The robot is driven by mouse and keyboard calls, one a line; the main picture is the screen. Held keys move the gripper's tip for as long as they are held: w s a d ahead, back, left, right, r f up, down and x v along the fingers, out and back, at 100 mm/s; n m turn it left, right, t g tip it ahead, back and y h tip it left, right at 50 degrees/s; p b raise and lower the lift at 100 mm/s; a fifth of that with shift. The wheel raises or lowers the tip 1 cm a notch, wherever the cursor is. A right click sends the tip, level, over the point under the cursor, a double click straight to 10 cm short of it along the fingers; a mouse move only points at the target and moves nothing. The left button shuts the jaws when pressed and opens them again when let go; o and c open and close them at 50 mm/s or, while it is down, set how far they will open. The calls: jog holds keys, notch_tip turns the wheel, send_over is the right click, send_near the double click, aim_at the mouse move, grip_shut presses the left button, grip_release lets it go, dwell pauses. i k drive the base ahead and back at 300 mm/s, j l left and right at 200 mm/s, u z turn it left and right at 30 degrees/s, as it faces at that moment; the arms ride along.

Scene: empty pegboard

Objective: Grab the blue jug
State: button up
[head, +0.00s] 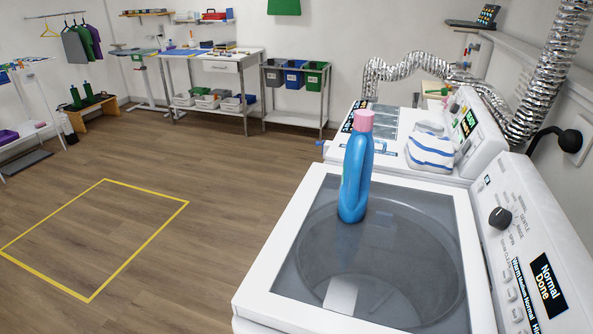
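The blue jug (355,178) has a pink cap and stands upright on the glass lid of the front washing machine (262,262), near the lid's far edge. My gripper does not show in the head view.
A second machine (395,172) stands behind, with a folded blue-and-white striped towel (431,150) on top. The control panel (530,240) rises along the right. Silver ducts (545,75) run behind. The wooden floor (200,270) at left is open, with a yellow taped square (145,247).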

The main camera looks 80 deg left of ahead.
aim_at(358, 156)
jog(key=u, duration=2.6)
jog(key=j+u, duration=0.15)
jog(key=u, duration=0.5)
jog(key=i+j+u, duration=0.3)
jog(key=j, duration=0.3)
jog(key=i+j+u, duration=0.35)
jog(key=j, duration=0.25)
jog(key=i+j+u, duration=0.3)
jog(key=j, duration=0.2)
jog(key=i+j+u, duration=0.1)
jog(key=i+j, duration=0.15)
jog(key=i, duration=0.15)
jog(key=i+j+u, duration=0.1)
jog(key=i, duration=0.3)
jog(key=i+z, duration=0.25)
jog(key=z, duration=0.15)
jog(key=i+z, duration=0.25)
jog(key=z, duration=0.15)
jog(key=i+j+z, duration=0.1)
jog(key=i+z, duration=0.15)
jog(key=z, duration=0.15)
jog(key=i+l+z, duration=0.15)
jog(key=i+z, duration=0.9)
jog(key=i, duration=0.2)
jog(key=i+z, duration=0.45)
jog(key=i+j+z, duration=0.2)
jog(key=i+z, duration=0.2)
jog(key=i, duration=0.05)
